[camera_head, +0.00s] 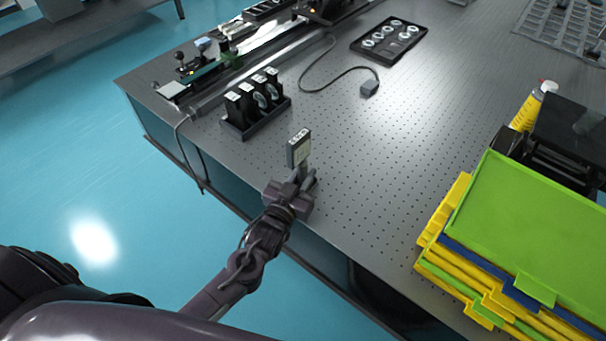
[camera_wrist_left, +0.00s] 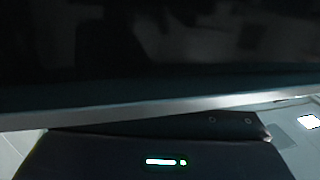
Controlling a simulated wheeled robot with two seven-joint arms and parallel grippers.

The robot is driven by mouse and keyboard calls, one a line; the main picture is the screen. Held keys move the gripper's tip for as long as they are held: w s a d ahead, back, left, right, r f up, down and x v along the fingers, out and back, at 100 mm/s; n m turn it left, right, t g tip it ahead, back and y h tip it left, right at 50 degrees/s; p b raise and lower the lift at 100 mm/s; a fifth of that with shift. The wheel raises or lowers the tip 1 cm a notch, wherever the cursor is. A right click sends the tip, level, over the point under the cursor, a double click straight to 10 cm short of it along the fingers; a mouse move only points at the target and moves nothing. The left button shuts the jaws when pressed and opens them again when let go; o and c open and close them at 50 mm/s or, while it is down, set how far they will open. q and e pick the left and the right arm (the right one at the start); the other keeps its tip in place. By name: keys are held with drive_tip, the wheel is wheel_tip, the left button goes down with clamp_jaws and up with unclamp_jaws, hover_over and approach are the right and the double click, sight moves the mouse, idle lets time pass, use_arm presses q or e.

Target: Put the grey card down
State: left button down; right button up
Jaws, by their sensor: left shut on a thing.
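The grey card (camera_head: 299,147) is a small upright grey piece with a pale label near its top. It stands up out of my left gripper (camera_head: 304,180), which is shut on its lower end at the front edge of the optical table (camera_head: 365,170). The fingers hide the card's lower part, and I cannot tell whether it touches the table top. The left wrist view shows mostly a dark surface with a pale edge, and neither card nor fingers can be made out there. My right gripper is not in view.
A black rack (camera_head: 258,118) with several upright labelled pieces stands behind and left of the card. A cable with a small grey block (camera_head: 370,88) lies farther back. Stacked green, yellow and blue trays (camera_head: 530,215) fill the right front. The perforated top between is clear.

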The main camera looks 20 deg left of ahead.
use_arm(q)
drive_tip(key=shift+f, duration=0.1)
drive_tip(key=c, duration=1.3)
unclamp_jaws()
drive_tip(key=shift+o, duration=0.2)
